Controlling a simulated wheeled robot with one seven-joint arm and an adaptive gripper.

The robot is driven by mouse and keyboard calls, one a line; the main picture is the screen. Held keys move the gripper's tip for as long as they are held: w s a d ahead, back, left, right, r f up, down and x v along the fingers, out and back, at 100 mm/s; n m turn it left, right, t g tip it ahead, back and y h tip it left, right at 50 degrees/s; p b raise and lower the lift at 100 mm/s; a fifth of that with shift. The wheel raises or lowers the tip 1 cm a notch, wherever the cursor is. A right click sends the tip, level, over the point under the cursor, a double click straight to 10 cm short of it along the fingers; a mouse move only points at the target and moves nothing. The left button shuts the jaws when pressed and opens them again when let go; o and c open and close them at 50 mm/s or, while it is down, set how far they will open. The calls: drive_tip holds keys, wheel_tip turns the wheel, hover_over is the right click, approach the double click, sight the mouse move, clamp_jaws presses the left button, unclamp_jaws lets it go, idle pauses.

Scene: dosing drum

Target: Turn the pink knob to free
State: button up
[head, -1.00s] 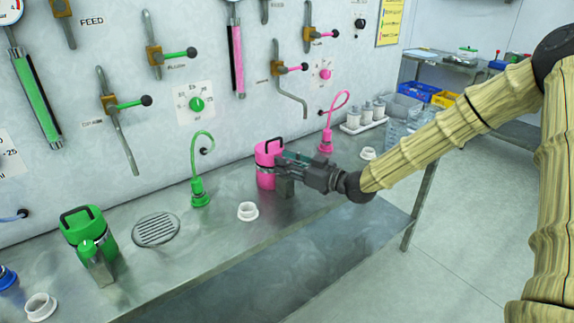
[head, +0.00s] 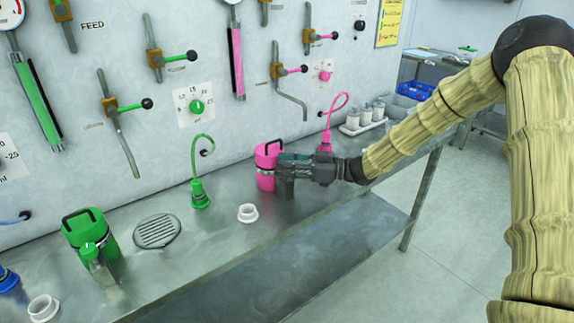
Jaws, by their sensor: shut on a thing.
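A pink canister (head: 266,178) with a dark handle stands upright on the steel bench, close to the wall panel. A grey block (head: 286,189) sits at its front right. My gripper (head: 284,164) reaches in from the right, above this block and against the canister's side. It is shut at the spot where the matching green canister (head: 84,232) carries a small green knob (head: 91,249). The pink knob there is hidden by my fingers. Another pink knob (head: 325,76) is on a white plate on the wall, clear of my gripper.
A pink curved spout (head: 327,140) stands just behind my gripper. A white ring (head: 248,212) lies on the bench in front of the canister. A green spout (head: 200,190) and a round drain (head: 157,231) are to the left. Wall valves hang above.

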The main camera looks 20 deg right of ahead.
drive_tip(key=shift+w+r, duration=0.1)
drive_tip(key=shift+r, duration=0.05)
drive_tip(key=o, duration=0.8)
drive_tip(key=shift+d, duration=0.1)
drive_tip(key=shift+c, duration=0.2)
drive_tip(key=shift+d, duration=0.1)
drive_tip(key=v, duration=1.2)
